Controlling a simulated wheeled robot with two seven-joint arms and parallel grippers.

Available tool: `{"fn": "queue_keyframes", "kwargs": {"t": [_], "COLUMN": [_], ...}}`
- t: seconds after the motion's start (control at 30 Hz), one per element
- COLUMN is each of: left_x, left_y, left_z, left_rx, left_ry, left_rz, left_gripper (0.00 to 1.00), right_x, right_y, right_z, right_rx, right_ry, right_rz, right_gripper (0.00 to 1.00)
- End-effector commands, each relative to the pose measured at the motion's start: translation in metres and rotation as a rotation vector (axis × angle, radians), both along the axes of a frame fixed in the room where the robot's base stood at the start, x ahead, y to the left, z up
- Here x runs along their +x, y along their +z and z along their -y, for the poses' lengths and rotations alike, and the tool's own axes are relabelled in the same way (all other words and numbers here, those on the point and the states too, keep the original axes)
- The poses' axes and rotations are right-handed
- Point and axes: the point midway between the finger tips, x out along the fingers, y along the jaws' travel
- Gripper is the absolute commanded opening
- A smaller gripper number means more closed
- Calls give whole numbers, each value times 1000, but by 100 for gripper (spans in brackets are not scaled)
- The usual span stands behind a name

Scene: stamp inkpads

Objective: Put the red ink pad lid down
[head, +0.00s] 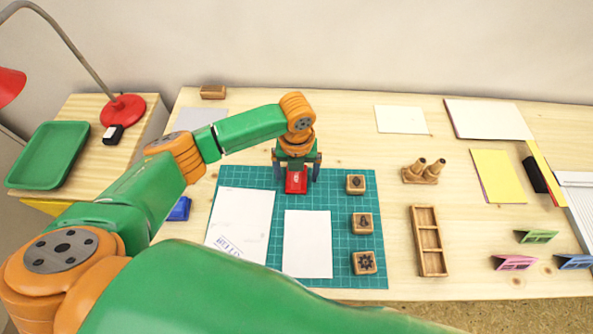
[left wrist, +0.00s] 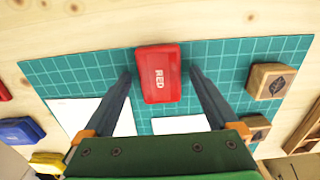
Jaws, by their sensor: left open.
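The red ink pad lid (head: 296,181) lies at the top edge of the green cutting mat (head: 345,276). In the left wrist view the left gripper (left wrist: 160,75) is open, with a gap between each finger and the lid. My right gripper is not in view.
White paper sheets (head: 307,243) lie on the mat. Wooden stamps (head: 362,223) stand along its right side. A blue pad (head: 179,209) sits left of the mat, and a wooden tray (head: 429,241) lies to the right.

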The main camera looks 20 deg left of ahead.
Motion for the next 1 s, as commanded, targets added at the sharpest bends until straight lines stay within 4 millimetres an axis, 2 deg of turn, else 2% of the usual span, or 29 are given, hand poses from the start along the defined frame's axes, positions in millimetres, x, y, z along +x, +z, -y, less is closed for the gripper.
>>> {"fn": "queue_keyframes", "kwargs": {"t": [0.13, 0.4, 0.5, 0.67, 1.0], "left_x": [1, 1, 1, 0, 0], "left_y": [18, 93, 111, 123, 123], "left_z": [1, 0, 1, 0, 0], "left_rx": [-2, -2, -2, -1, 0], "left_ry": [0, 0, 1, 0, 1], "left_rz": [3, 6, 3, -1, -1], "left_gripper": [94, 94, 94, 94, 94], "right_x": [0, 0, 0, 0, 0], "right_y": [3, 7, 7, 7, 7], "right_z": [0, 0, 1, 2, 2], "right_rx": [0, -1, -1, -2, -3], "right_ry": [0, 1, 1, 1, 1], "right_rz": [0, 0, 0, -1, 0], "right_gripper": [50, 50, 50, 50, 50]}}
